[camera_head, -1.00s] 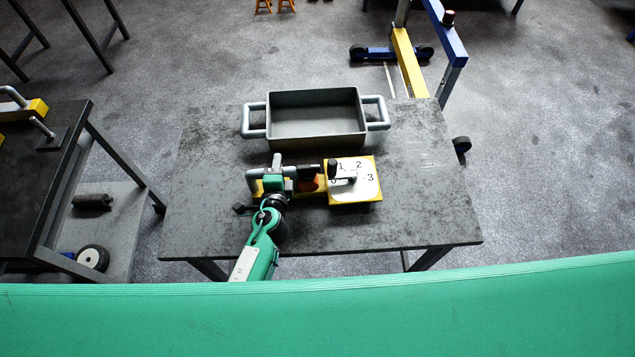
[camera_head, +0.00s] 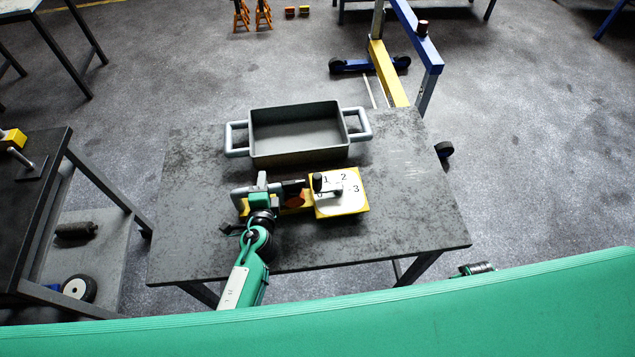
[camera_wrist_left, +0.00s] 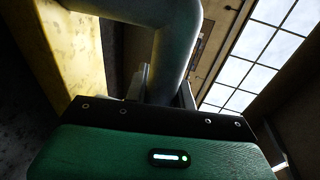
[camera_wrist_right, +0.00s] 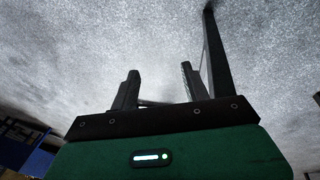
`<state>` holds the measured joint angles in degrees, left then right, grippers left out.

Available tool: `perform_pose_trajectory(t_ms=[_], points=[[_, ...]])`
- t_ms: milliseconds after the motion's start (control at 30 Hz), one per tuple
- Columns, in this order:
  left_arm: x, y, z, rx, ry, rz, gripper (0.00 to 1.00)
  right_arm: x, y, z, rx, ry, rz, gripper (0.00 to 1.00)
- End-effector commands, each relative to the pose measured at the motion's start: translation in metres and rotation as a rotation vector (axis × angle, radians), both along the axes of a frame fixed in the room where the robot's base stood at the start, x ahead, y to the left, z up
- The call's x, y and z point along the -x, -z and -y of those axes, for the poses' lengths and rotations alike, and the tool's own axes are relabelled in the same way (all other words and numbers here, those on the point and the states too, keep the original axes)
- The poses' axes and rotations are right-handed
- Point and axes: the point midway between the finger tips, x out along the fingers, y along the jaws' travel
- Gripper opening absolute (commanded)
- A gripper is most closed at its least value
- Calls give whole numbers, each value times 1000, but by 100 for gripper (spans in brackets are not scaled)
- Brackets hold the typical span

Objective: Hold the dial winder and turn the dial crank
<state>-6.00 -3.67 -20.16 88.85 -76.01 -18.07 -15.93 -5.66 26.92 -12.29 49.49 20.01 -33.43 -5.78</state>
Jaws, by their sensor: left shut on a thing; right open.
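The dial winder lies on the grey table, a yellow body with a white dial plate (camera_head: 350,203) numbered around its face. The dial crank (camera_head: 327,189) sits over the plate, with its dark upright knob at the upper left of the dial. A grey tube handle (camera_head: 240,192) is at the winder's left end. My left gripper (camera_head: 262,186) is shut on this handle. The left wrist view shows the handle (camera_wrist_left: 176,50) between the fingers and the yellow body (camera_wrist_left: 75,45) beside it. My right gripper (camera_wrist_right: 158,88) is open and empty, away from the winder, with floor behind it.
A grey tray (camera_head: 298,155) with two side handles stands behind the winder on the table (camera_head: 410,215). The table's right side is clear. A darker table (camera_head: 38,180) stands at the left. A blue and yellow hoist (camera_head: 385,70) stands on the floor behind.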

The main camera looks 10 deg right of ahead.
Motion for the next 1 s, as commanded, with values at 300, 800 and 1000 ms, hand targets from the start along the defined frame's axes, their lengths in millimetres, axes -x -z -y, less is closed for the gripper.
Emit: perform_pose_trajectory(t_ms=[300,800,1000], points=[[0,1,0,-1,0,-2,0,-168,-163,66,-32,143,18,47],[0,1,1,-1,1,-2,0,-285,-332,-118,-178,-51,-152,47],[0,1,0,-1,1,-2,0,-288,-370,-280,-194,-400,-207,47]])
